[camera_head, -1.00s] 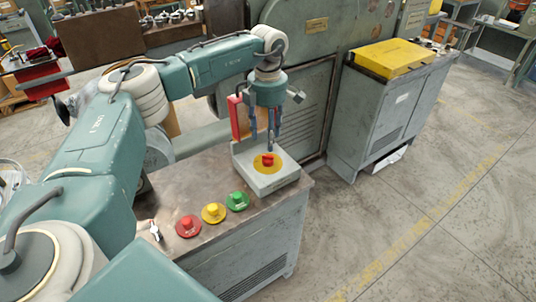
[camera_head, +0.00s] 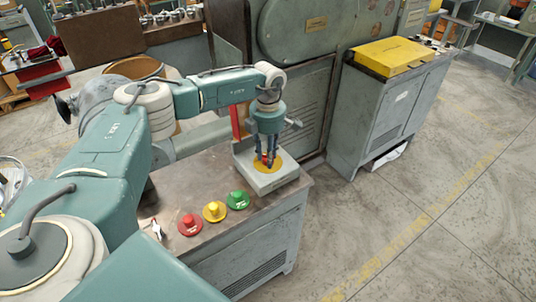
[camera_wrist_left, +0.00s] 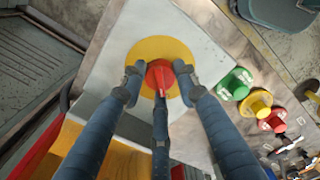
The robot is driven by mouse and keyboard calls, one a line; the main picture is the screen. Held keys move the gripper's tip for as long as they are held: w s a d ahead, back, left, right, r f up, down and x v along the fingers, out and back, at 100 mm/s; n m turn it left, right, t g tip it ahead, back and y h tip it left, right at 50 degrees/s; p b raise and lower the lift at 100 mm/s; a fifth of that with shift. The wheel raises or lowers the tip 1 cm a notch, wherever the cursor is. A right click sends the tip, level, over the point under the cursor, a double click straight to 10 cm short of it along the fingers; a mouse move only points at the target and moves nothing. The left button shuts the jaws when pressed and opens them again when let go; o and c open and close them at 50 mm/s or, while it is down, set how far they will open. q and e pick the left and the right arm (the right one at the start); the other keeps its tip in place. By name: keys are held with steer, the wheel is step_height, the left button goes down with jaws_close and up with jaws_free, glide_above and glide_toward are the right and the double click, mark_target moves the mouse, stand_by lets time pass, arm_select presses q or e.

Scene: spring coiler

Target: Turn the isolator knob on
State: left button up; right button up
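The isolator knob is red and sits on a round yellow plate (camera_head: 258,171) on top of a pale grey box (camera_head: 278,184). In the left wrist view the red knob (camera_wrist_left: 159,75) is at the centre of the yellow plate (camera_wrist_left: 147,48), its narrow grip pointing down the picture. My left gripper (camera_head: 267,161) points down over the box with its blue fingers around the knob. In the wrist view the left gripper (camera_wrist_left: 158,78) has a finger on each side of the knob and one below it. Small gaps seem to show at the sides. My right gripper is in neither view.
Red (camera_head: 189,225), yellow (camera_head: 214,211) and green (camera_head: 238,200) buttons stand on the same bench top, in front of the box. A red upright part (camera_head: 236,122) stands behind the box. A grey cabinet (camera_head: 385,110) is at the right, with clear floor before it.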

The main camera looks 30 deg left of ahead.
arm_select(q)
steer(key=c, duration=0.4)
steer(key=m+b, duration=0.1)
steer(key=m, duration=0.2)
steer(key=shift+m+b, duration=0.3)
steer(key=shift+b, duration=0.1)
steer(key=m+b, duration=0.1)
steer(key=m, duration=0.3)
steer(key=shift+m+b, duration=0.3)
steer(key=m+b, duration=0.1)
steer(key=m, duration=0.4)
steer(key=shift+w, duration=0.1)
steer(key=shift+r+m+b, duration=0.1)
steer(key=shift+m+b, duration=0.5)
steer(key=shift+m, duration=1.8)
steer(key=o, duration=1.1)
steer(key=shift+o, duration=0.2)
